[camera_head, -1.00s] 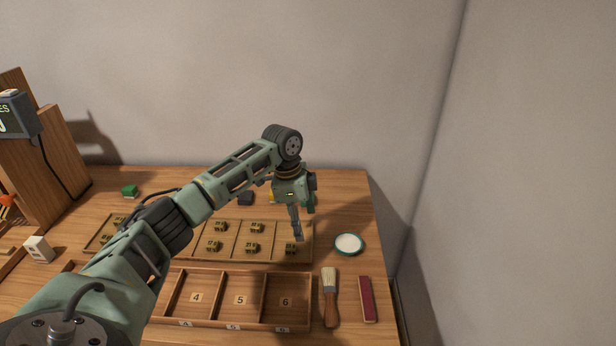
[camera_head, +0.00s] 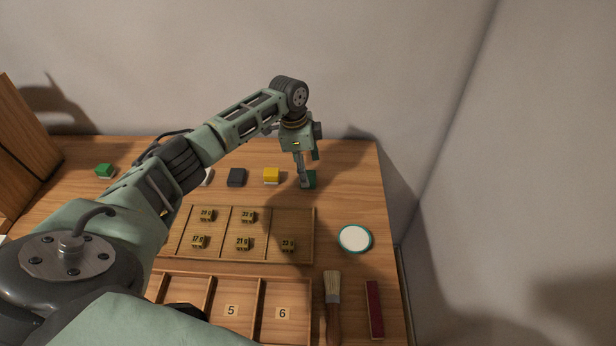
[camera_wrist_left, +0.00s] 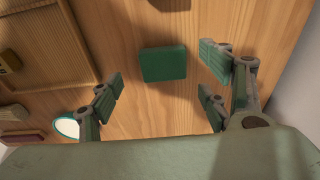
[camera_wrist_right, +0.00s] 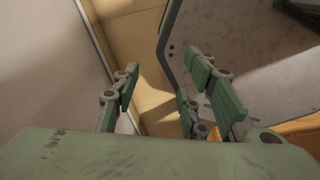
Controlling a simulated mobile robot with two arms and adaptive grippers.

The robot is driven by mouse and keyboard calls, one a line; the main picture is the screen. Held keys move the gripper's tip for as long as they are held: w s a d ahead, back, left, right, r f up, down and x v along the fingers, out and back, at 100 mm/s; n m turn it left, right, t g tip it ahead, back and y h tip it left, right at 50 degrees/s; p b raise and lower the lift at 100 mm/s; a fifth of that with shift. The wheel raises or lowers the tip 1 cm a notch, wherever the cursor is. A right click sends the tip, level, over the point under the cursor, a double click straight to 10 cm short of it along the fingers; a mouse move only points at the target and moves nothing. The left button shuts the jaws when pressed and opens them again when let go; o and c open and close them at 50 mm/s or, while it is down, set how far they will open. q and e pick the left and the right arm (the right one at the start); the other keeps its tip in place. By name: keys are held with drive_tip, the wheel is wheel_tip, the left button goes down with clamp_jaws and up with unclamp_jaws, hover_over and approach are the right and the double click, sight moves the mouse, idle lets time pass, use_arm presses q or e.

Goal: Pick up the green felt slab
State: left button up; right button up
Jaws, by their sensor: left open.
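The green felt slab (camera_head: 312,178) lies on the table at the back right, partly hidden behind my left gripper in the head view. It is a dark green block in the left wrist view (camera_wrist_left: 163,64), lying flat on the wood between and beyond the open fingers. My left gripper (camera_head: 305,184) is open and empty, pointing down close to the slab; its fingers also show in the left wrist view (camera_wrist_left: 162,98). My right gripper (camera_wrist_right: 160,98) shows only in its own wrist view, with its fingers apart and nothing between them.
A yellow block (camera_head: 271,175), a dark block (camera_head: 236,177) and a brighter green block (camera_head: 104,171) stand along the back. In front are a tray (camera_head: 313,235) of small brass pieces, a numbered tray (camera_head: 308,310), a round white dish (camera_head: 355,239), a brush (camera_head: 333,300) and a red strip (camera_head: 374,308).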

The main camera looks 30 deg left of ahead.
use_arm(q)
drive_tip(key=f, duration=0.3)
drive_tip(key=shift+w+d+f, duration=0.1)
drive_tip(key=shift+w+f, duration=0.05)
drive_tip(key=shift+w, duration=0.25)
drive_tip(key=c, duration=1)
